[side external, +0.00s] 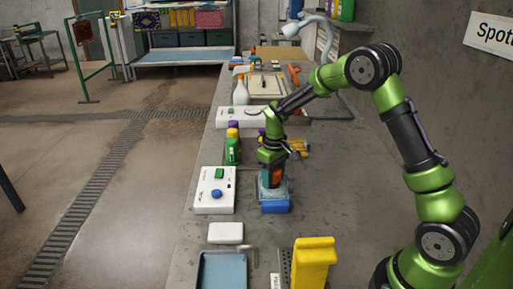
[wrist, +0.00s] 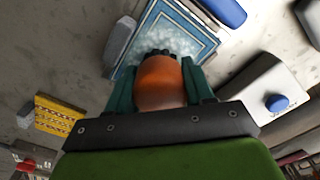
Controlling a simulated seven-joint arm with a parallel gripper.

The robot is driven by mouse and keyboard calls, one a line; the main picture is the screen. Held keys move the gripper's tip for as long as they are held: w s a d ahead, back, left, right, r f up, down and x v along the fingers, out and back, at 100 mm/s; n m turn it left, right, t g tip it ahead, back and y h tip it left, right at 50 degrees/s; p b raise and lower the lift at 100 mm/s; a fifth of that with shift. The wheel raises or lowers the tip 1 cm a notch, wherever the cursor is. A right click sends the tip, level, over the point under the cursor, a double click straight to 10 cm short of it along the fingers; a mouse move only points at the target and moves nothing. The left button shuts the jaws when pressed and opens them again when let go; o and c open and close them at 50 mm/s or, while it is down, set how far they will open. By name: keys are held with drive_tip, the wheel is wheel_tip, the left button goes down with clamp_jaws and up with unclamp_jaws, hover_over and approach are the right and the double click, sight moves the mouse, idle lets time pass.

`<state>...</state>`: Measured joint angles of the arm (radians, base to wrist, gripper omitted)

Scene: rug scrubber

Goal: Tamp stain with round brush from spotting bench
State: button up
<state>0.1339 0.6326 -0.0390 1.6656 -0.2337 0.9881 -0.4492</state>
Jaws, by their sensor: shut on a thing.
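My gripper (side external: 272,178) is shut on the round brush, whose orange handle (wrist: 162,84) sits between the two dark green fingers in the wrist view. Its dark bristles (wrist: 160,54) show just past the handle. The brush is over a small blue-bordered rug piece (wrist: 208,40), which also shows below my gripper in the side view (side external: 266,194). Pale, whitish foam-like mottling covers the rug's middle, and I cannot make out a separate stain under it. The bristles overlap the rug's near part, but whether they touch it is hidden. The grey spotting bench (side external: 245,180) carries all this.
A white box with a blue knob (side external: 213,191) stands left of the rug. A blue block (side external: 275,208) lies at its front edge. Green bottles (side external: 232,148) and a yellow item (side external: 297,145) stand behind. A yellow container (side external: 312,262) and blue tray (side external: 222,270) are in front.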

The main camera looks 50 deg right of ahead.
drive_tip(key=shift+f, duration=0.45)
idle(1.4)
drive_tip(key=shift+r, duration=0.5)
drive_tip(key=shift+f, duration=0.65)
idle(0.8)
drive_tip(key=shift+r, duration=3.6)
